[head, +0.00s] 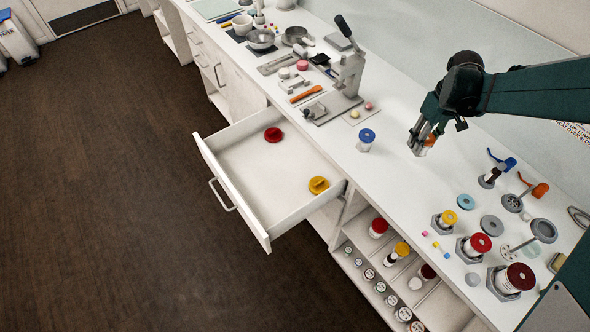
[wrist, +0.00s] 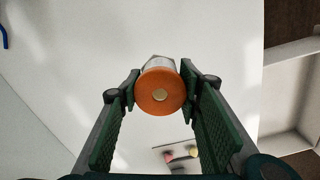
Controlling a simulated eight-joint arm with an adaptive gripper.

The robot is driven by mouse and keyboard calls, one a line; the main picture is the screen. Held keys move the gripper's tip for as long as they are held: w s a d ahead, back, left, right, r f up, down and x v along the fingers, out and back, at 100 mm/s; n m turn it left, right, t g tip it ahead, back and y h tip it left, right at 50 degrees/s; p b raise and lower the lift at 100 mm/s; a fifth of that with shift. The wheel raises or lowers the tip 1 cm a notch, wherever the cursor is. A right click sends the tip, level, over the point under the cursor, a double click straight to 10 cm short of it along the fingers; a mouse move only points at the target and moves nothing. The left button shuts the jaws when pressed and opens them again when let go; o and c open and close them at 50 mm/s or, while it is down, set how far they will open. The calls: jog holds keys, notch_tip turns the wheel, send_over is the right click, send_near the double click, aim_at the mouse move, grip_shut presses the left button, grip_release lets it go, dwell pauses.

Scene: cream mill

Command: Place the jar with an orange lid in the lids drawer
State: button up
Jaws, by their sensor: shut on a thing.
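The jar with the orange lid (wrist: 160,92) is between the two fingers of my gripper (wrist: 160,88) in the wrist view, its lid facing the camera. In the head view my gripper (head: 422,138) is over the counter, with a little orange of the jar (head: 430,141) showing between its fingers. The fingers hide most of the jar there, and I cannot tell whether it touches the counter. The open drawer (head: 243,222) is to the left of my gripper, pulled out from the counter. A red lid (head: 273,135) and a yellow lid (head: 318,185) lie in it.
A blue-lidded jar (head: 365,140) stands on the counter between my gripper and the drawer. A press (head: 345,75) stands behind it. Several jars in hexagonal holders and loose discs are at the right. A shelf of jars (head: 390,262) is below the counter. The drawer's middle is clear.

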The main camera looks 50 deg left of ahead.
jog(key=s+a+f+b, duration=0.4)
jog(key=s+a, duration=0.5)
jog(key=s, duration=0.4)
jog(key=s+a+f+b, duration=0.4)
jog(key=s+a, duration=0.5)
jog(key=s, duration=0.5)
jog(key=s+a+f+b, duration=0.4)
jog(key=s+a+f, duration=0.3)
jog(key=s, duration=0.6)
jog(key=shift+s+a+f+b, duration=0.25)
jog(key=shift+s+a+b, duration=0.05)
jog(key=shift+a, duration=0.85)
jog(key=shift+f+b, duration=0.6)
jog(key=shift+f, duration=2.5)
jog(key=shift+f+b, duration=0.4)
jog(key=shift+f, duration=1.5)
jog(key=shift+f, duration=0.1)
